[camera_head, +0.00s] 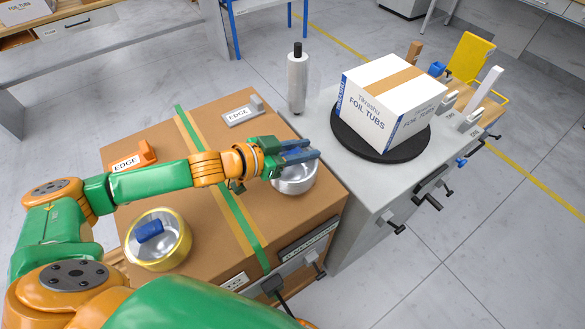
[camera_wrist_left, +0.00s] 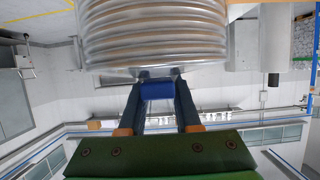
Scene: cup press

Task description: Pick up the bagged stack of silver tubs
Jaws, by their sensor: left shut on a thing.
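The bagged stack of silver tubs (camera_head: 296,186) is at the right part of the brown-topped table, partly hidden under my left gripper. In the left wrist view the stack (camera_wrist_left: 155,35) shows large, with ridged silver sides, at the top of the picture. My left gripper (camera_head: 298,152) comes in from the left over the stack. Its fingers are shut on a small blue piece (camera_wrist_left: 158,90) at the end of the stack. I cannot tell whether the stack touches the tabletop. My right gripper is not in view.
A gold-rimmed tub stack (camera_head: 166,254) with a blue piece stands front left on the table (camera_head: 190,120). EDGE blocks (camera_head: 132,158) lie near the table's edges. A FOIL TUBS carton (camera_head: 385,100) sits on a black disc (camera_head: 345,137) at the right. A silver cylinder (camera_head: 298,82) stands behind.

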